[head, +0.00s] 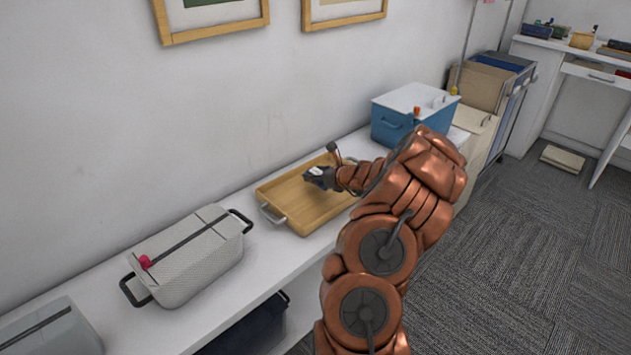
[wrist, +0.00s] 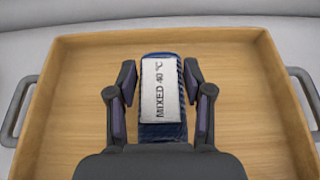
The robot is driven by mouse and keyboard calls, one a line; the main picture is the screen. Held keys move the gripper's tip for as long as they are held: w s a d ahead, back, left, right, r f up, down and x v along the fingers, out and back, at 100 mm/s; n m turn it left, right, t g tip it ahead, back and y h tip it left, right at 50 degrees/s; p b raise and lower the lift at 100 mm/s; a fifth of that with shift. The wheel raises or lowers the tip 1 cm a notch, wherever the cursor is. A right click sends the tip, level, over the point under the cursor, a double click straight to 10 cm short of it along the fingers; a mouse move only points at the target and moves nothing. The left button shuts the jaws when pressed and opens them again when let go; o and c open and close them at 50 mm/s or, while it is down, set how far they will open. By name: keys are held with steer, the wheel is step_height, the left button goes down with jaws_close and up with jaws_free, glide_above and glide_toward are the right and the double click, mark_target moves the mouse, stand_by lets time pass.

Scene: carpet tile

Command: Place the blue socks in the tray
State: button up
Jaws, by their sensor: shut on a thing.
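The tray (head: 292,201) is a shallow wooden one with grey metal handles, on the white shelf top against the wall. It fills most of the wrist view (wrist: 75,105). My gripper (head: 314,174) is over the tray's inside. In the head view the bundle is small and partly hidden by my gripper.
A grey woven lidded box (head: 190,262) stands left of the tray, and another grey box (head: 50,330) is at the lower left. A blue bin with a white lid (head: 393,124) stands right of the tray. Shelf top is bare between woven box and tray.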

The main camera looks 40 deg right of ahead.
steer(key=shift+f, duration=1.25)
steer(key=o, duration=1.4)
steer(key=shift+c, duration=0.2)
steer(key=v, duration=1.2)
steer(key=shift+a, duration=0.1)
